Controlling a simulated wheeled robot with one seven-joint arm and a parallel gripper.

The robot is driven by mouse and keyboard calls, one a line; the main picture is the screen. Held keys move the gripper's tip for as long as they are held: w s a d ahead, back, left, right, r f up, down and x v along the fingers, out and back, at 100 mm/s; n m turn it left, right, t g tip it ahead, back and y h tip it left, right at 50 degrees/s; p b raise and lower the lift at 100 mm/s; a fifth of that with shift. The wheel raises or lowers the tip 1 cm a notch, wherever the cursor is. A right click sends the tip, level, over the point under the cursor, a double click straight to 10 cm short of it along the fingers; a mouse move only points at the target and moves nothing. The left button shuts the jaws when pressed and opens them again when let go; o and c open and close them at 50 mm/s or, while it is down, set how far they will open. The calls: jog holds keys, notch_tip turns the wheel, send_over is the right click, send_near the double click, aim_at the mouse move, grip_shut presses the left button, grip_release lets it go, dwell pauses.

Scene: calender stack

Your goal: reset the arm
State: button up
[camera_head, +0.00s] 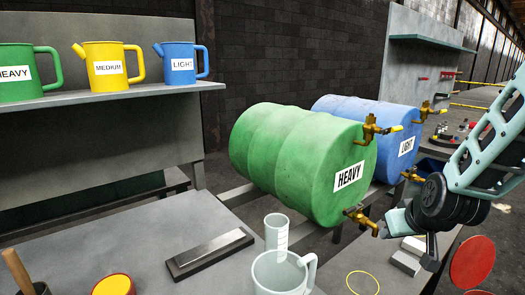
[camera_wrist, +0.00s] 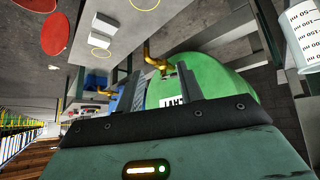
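My gripper (camera_head: 388,226) is at the right of the head view, beside the lower brass tap (camera_head: 360,217) of the green HEAVY barrel (camera_head: 290,160). I cannot tell from the head view whether it touches the tap. In the wrist view my gripper (camera_wrist: 160,82) shows two fingers spread apart with nothing held between them. The green barrel (camera_wrist: 222,75) and its brass tap (camera_wrist: 157,62) show beyond the fingers.
A blue LIGHT barrel (camera_head: 345,107) stands behind. Green (camera_head: 16,72), yellow (camera_head: 107,68) and blue (camera_head: 181,64) jugs stand on a shelf (camera_head: 140,92). A measuring cylinder (camera_head: 276,232), clear jug (camera_head: 277,272) and dark plate (camera_head: 210,252) are on the front table.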

jog(key=s+d+r+g, duration=0.2)
jog(key=s+g, duration=0.2)
jog(key=s, duration=0.9)
jog(key=s+a+n+g+y+b, duration=0.1)
jog(key=s+a+n, duration=0.6)
jog(key=s+a, duration=0.7)
jog(key=a+g+b, duration=0.1)
jog(key=a+g, duration=0.1)
jog(key=a, duration=0.2)
jog(key=shift+a+f, duration=0.2)
jog(key=shift+a, duration=0.05)
